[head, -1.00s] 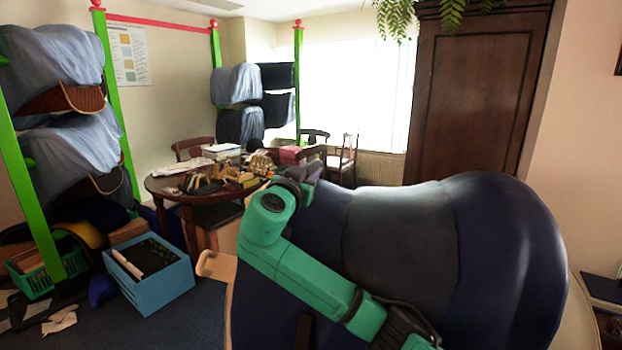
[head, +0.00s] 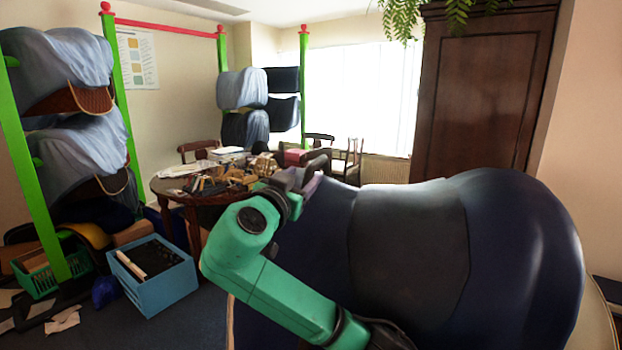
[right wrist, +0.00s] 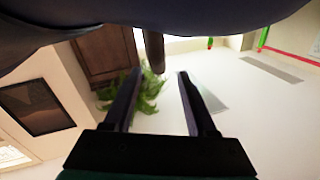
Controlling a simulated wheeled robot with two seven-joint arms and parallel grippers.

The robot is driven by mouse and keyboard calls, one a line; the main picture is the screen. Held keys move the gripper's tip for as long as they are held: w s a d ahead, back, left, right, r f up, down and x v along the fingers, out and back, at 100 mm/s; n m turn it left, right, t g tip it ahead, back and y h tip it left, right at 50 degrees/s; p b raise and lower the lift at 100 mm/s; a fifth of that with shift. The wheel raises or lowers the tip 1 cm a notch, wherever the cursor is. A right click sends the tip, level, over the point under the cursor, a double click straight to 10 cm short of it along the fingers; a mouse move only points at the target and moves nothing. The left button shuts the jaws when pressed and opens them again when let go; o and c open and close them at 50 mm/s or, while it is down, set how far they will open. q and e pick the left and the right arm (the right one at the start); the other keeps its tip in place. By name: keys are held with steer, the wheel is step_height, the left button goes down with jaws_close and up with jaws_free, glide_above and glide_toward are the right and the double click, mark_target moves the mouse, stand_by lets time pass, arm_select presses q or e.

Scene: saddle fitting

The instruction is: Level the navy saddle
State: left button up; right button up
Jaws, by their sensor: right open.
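The navy saddle (head: 520,250) fills the lower right of the head view, with a greyish panel (head: 410,235) across its middle. I cannot tell how far it is tilted. My right gripper (head: 312,172) is at the saddle's left end in the head view, with my green arm in front of the saddle's near side. In the right wrist view the dark underside or edge of the saddle (right wrist: 200,14) spans the top. A dark peg-like piece (right wrist: 153,50) hangs between the open fingertips, and no grip on it shows. My left gripper is out of view.
A round table (head: 170,188) cluttered with small items stands behind the saddle. A blue crate (head: 165,290) sits on the floor at left, near a green rack post (head: 40,200) with covered saddles. A brown wardrobe (head: 485,90) stands behind at right.

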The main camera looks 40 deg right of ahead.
steer(key=b+v, duration=0.1)
steer(key=v, duration=0.5)
steer(key=shift+s+a, duration=0.2)
steer(key=shift+a, duration=0.05)
